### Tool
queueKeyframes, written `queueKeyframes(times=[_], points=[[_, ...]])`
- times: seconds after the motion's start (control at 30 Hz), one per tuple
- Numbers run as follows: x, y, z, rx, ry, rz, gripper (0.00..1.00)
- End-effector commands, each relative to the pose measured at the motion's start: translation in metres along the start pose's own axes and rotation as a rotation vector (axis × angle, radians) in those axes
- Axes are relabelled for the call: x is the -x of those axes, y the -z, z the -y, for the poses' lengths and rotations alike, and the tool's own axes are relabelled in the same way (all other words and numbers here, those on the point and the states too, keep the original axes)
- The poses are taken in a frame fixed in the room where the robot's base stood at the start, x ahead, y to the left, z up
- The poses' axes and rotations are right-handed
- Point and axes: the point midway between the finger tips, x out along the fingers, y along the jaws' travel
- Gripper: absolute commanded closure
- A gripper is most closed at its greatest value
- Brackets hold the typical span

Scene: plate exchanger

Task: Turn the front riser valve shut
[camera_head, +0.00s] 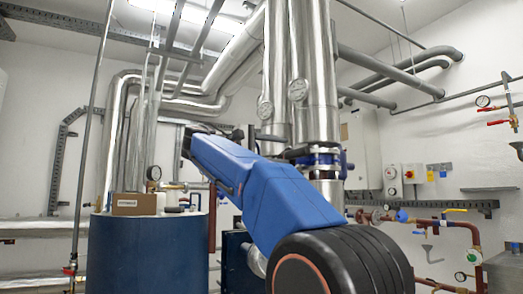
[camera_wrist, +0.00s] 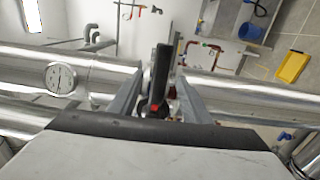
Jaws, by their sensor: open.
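The front riser (camera_head: 313,70) is a tall silver pipe with a dial gauge on it. A valve body with flanges and blue parts (camera_head: 322,158) sits low on it, partly behind my blue arm. In the wrist view a dark upright lever (camera_wrist: 161,75) with a red spot near its lower end stands in front of the silver pipes. My gripper (camera_wrist: 158,98) is open, with one grey finger on each side of the lever. I cannot tell whether either finger touches it. In the head view my arm hides most of the gripper.
A second silver riser (camera_head: 275,70) stands close on the left. A blue tank (camera_head: 147,250) with a cardboard box (camera_head: 134,204) on top is at left. Wall piping with red-handled valves (camera_head: 497,122) is at right. A yellow object (camera_wrist: 292,67) lies on the floor.

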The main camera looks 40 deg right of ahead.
Motion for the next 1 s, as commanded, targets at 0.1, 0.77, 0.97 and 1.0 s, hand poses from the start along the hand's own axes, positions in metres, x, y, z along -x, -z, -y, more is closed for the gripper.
queueKeyframes(times=[0.1, 0.77, 0.97, 1.0], points=[[0.019, 0.001, 0.0, 0.0, -0.001, -0.004, 0.56], [0.062, 0.0, 0.0, -0.001, -0.001, -0.001, 0.56], [0.062, 0.0, 0.0, -0.001, -0.001, -0.001, 0.56], [0.062, 0.0, 0.0, 0.0, -0.001, -0.001, 0.56]])
